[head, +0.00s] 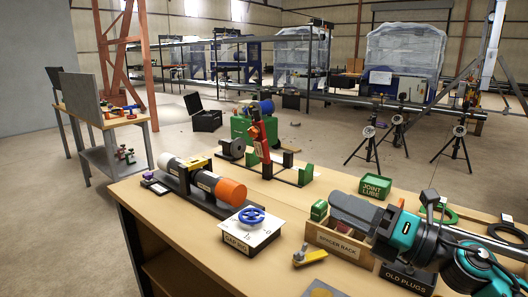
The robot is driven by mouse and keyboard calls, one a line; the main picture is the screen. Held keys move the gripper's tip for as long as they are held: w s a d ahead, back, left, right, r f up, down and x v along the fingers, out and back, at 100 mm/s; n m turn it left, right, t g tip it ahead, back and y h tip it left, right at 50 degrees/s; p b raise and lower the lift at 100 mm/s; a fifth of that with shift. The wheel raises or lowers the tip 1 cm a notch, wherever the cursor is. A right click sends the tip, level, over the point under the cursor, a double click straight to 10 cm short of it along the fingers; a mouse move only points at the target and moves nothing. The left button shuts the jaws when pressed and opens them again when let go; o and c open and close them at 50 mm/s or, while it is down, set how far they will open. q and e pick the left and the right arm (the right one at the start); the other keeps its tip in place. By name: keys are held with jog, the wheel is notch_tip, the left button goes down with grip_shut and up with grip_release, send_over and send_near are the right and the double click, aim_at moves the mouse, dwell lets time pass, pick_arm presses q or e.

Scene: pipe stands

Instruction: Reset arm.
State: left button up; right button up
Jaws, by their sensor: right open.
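My right gripper (343,207) comes in from the right on its teal and grey arm. It is above the spacer rack (333,243), a wooden box with a label on its front. The gripper is open, and its dark body covers part of the rack. A green block (319,210) shows by the fingertips at the rack's left end; I cannot tell whether they touch. I see nothing held. My left gripper is not in view.
The pipe stand (190,196) with white pipe and orange end stands at the left.

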jog(key=s+d+f+m+t+h, duration=0.1)
jog(key=s+d+f+m+h, duration=0.3)
jog(key=f+m+h, duration=0.8)
jog(key=s+d+f+m+t+h, duration=0.1)
jog(key=s+d+f+m+h, duration=0.35)
jog(key=m, duration=1.35)
jog(key=s+a+f+m+g, duration=0.1)
jog(key=s+f+m+g, duration=0.2)
jog(key=s+f+g, duration=0.4)
jog(key=s+a+f+m+g, duration=0.1)
jog(key=s+f+m+g, duration=0.2)
jog(key=s, duration=0.7)
jog(key=w+a+f+n+t+y, duration=0.1)
jog(key=w+a+f+t+y, duration=0.1)
jog(key=w+f+t, duration=0.5)
notch_tip(320, 180, down, 3)
jog(key=shift+w+a+n, duration=0.2)
jog(key=shift+a+n, duration=0.1)
jog(key=shift+a, duration=0.3)
